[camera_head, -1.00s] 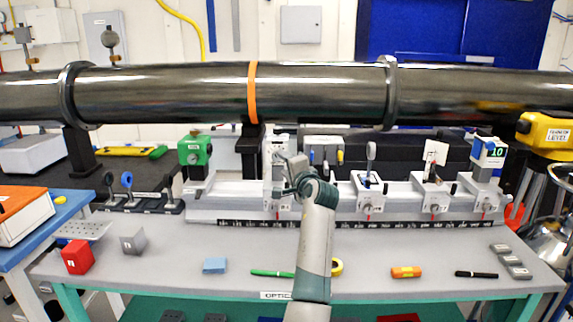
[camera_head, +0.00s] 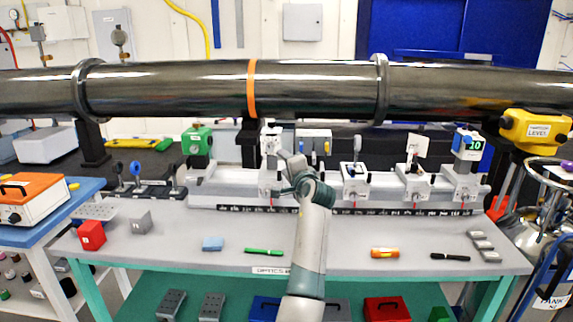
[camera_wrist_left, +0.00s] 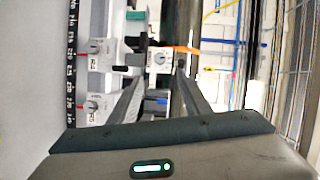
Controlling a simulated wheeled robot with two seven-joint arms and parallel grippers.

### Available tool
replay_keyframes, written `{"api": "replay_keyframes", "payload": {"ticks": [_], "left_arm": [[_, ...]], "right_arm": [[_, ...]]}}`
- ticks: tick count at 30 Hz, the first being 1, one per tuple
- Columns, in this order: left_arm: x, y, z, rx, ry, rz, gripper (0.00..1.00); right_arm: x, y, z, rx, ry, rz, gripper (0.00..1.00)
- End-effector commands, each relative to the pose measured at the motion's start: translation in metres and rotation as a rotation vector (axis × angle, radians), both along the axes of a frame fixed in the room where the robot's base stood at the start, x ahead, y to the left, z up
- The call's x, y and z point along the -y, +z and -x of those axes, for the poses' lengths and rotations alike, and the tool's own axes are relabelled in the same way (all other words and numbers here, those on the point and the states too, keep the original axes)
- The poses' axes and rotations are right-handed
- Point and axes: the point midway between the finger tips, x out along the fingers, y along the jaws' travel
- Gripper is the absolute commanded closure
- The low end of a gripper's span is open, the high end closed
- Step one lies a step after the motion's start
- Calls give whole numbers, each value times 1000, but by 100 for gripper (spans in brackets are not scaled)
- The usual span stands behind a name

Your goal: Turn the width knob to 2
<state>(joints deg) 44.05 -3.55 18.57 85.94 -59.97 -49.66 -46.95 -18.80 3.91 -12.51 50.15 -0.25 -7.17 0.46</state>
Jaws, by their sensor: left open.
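My left gripper (camera_head: 284,160) is open in front of the white upright unit (camera_head: 269,146) on the optical rail (camera_head: 230,190). In the left wrist view the two fingers (camera_wrist_left: 160,88) reach forward, apart, with nothing held between them. In the head view the gripper and forearm partly hide that area. My right gripper is not seen.
A large dark pipe (camera_head: 320,85) crosses above the rail. A green pen (camera_head: 263,252) and an orange cylinder (camera_head: 385,253) lie on the grey tabletop.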

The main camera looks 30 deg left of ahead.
Motion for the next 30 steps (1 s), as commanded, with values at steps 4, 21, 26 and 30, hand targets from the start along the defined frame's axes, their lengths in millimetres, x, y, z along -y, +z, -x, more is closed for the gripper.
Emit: {"api": "replay_keyframes", "payload": {"ticks": [4, 21, 26, 30], "left_arm": [[-1, 1, 0, 0, 0, 0, 57], [-2, 0, 0, -1, 0, 1, 57], [-1, -2, 1, 0, 0, 4, 57], [0, -19, 8, -1, -2, 28, 57]], "right_arm": [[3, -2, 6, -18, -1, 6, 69], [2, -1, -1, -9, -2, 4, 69], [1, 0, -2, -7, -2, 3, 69], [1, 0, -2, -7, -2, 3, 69]]}}
